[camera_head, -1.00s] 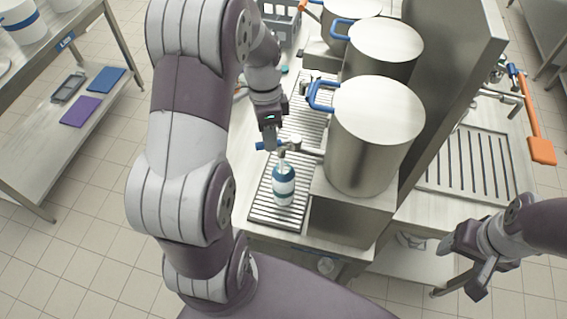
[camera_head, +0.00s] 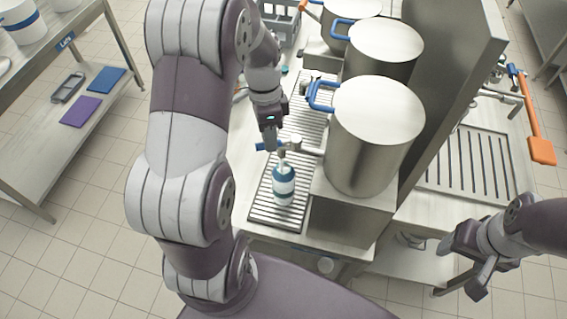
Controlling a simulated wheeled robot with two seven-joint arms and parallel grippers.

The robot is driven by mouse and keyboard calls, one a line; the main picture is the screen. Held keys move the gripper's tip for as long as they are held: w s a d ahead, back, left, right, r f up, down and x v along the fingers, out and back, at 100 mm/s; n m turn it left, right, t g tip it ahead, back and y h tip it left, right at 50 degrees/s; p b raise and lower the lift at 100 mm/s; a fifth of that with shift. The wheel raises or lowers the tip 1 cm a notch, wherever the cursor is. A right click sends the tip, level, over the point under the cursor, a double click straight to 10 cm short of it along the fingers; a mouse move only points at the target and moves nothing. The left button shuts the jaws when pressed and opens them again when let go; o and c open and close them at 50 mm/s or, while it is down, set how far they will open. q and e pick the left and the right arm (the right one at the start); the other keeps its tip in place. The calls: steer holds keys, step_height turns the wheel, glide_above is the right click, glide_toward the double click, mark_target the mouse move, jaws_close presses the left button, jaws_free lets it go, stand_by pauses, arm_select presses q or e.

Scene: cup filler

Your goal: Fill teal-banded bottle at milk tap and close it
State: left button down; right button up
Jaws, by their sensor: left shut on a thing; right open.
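The teal-banded bottle (camera_head: 284,188) stands upright on the slotted drip grate, under the spout of the nearest tap (camera_head: 296,145). A narrow white streak shows between the spout and the bottle's mouth; I cannot tell how full the bottle is. My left gripper (camera_head: 269,142) is shut on the tap's blue lever (camera_head: 262,146), above and just left of the bottle. My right gripper (camera_head: 462,268) is open and empty, low at the right, away from the counter things. A small teal cap-like piece (camera_head: 285,70) lies farther back on the counter.
A large steel pot (camera_head: 375,140) stands on a block right of the bottle, with more pots (camera_head: 383,50) behind. A tall steel partition (camera_head: 455,90) separates another slotted grate (camera_head: 468,165). A grey crate (camera_head: 281,25) is at the back. A shelf unit stands left.

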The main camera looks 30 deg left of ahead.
arm_select(q)
steer(key=shift+s+d+r+n+p, duration=0.1)
steer(key=shift+s+d+n+p, duration=0.3)
steer(key=shift+n, duration=0.8)
steer(key=shift+s+d+n, duration=0.2)
steer(key=shift+n, duration=0.2)
steer(key=n, duration=0.1)
steer(key=s+d+n+t, duration=0.1)
steer(key=n, duration=0.1)
steer(key=shift+d+h, duration=0.3)
steer(key=shift+h, duration=0.1)
steer(key=shift+d+n+p, duration=0.35)
steer(key=shift+n, duration=0.55)
stand_by(2.5)
